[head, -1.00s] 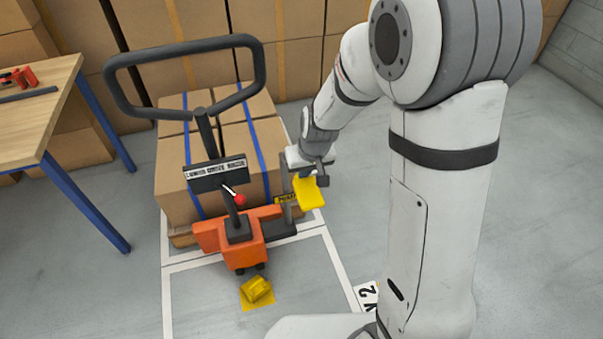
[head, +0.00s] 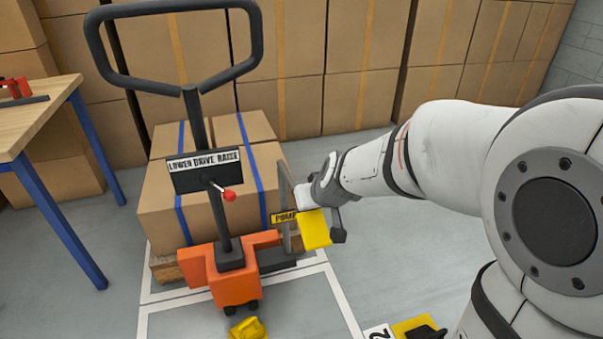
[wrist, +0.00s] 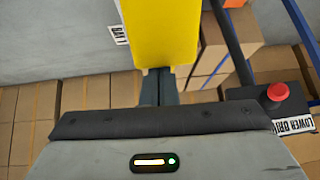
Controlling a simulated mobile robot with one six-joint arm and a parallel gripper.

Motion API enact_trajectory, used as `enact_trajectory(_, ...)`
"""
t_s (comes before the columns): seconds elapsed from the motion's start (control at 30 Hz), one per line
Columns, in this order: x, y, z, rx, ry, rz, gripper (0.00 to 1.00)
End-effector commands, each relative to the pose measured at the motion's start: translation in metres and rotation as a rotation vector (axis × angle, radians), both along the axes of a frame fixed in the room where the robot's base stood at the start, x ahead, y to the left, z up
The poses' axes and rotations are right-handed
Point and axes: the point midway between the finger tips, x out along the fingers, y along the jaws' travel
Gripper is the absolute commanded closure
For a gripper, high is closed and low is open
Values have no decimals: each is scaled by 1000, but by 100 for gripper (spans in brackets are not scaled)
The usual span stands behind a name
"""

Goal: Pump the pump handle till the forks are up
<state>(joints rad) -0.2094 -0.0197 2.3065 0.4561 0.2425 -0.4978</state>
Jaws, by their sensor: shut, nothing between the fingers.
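The orange pallet truck (head: 225,275) stands in front of me with a tall black tiller loop (head: 262,40). A yellow pump handle (head: 316,230) is at its right side, beside the yellow PUMP label (head: 284,217); it fills the top centre of the wrist view (wrist: 167,30). My gripper (head: 335,222) is shut and empty, its fingertips against or very close to the handle; I cannot tell if they touch. A lever with a red knob (head: 229,194) leans right below the LOWER DRIVE RAISE plate (head: 205,170). The forks are hidden under the load.
Strapped cartons (head: 160,212) stand on a pallet behind the tiller. A wooden table (head: 35,115) with blue legs is at left. A yellow wedge (head: 247,329) lies on the floor in front. Stacked cartons line the back wall. Floor to the right is partly hidden by my arm.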

Motion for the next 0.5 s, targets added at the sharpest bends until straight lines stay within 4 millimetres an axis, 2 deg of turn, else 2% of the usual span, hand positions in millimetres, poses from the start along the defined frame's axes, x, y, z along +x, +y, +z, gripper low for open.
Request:
enact_trajectory(0.03,-2,-1,-15,3,-13,0,100)
enact_trajectory(0.5,-5,-2,-39,8,-23,2,100)
